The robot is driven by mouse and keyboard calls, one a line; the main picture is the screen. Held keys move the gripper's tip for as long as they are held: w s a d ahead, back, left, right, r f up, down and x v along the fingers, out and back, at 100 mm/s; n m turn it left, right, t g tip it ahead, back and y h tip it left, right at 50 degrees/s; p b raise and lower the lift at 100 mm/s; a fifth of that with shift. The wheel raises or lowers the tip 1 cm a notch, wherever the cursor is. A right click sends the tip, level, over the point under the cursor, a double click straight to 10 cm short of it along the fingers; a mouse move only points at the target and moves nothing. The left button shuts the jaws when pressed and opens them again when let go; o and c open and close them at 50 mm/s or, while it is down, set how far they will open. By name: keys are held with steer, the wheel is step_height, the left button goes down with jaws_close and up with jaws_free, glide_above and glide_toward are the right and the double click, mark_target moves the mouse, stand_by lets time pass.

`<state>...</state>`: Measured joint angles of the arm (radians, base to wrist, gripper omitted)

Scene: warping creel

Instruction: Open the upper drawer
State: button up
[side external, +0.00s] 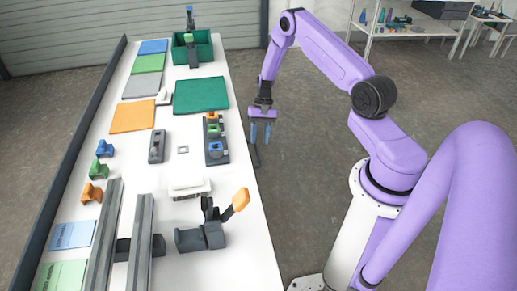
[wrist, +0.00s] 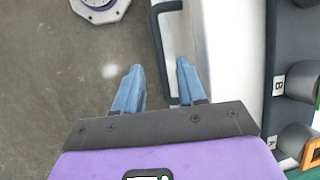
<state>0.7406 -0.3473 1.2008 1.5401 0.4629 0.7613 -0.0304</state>
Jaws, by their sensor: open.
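A dark bar handle (wrist: 160,55) stands out from the white front beside the tabletop in the wrist view. It also shows as a thin dark loop at the table's right edge in the side view (side external: 255,155). The drawer faces are mostly hidden from the side camera, and I cannot tell upper from lower. My gripper (side external: 260,134) points down just off the table's right edge, above the handle. Its blue fingers (wrist: 160,66) are open and empty, and the handle bar appears between them in the wrist view. I cannot tell the height gap.
The white table (side external: 232,180) carries a dark fixture (side external: 216,150) with coloured blocks near its right edge, a green mat (side external: 201,95), a green bin (side external: 205,45) and grey rails (side external: 140,230).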

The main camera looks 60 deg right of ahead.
mark_target(258, 154)
steer(key=shift+x, duration=2.4)
jaws_close()
